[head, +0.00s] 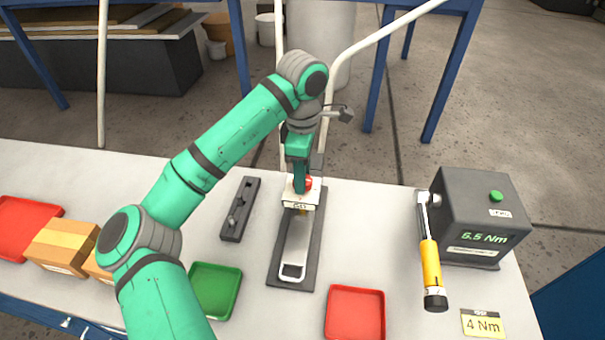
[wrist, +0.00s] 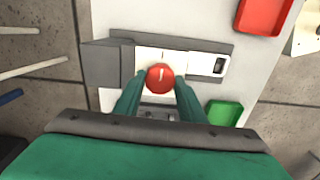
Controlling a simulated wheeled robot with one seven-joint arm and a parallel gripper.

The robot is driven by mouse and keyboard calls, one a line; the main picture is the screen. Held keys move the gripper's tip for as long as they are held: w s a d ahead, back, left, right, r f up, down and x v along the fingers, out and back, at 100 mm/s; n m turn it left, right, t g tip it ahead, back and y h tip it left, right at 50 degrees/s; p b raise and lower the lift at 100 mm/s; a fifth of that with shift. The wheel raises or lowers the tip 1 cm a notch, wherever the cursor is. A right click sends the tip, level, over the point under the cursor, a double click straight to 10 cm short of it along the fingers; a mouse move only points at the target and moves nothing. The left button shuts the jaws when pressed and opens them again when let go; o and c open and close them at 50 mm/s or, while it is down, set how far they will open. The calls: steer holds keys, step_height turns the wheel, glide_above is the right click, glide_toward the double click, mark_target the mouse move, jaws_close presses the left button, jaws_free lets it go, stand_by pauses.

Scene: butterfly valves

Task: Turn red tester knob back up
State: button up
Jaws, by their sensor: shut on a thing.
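The red tester knob (wrist: 160,77) sits on a pale plate of the tester in the wrist view. A light line on the knob lies along the upright direction of that picture. My gripper (wrist: 159,82) has its two green fingers on either side of the knob, shut on it. In the head view my gripper (head: 301,188) reaches down onto the tester (head: 317,245), and only a little of the red knob (head: 308,182) shows beside the fingers.
A green tray (head: 215,290) and a red tray (head: 355,314) lie in front of the tester. A dark bar fixture (head: 240,209) is at its left.

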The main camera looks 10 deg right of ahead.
steer(key=shift+n, duration=0.3)
steer(key=o, duration=1)
steer(key=shift+o, duration=0.2)
step_height(320, 180, up, 11)
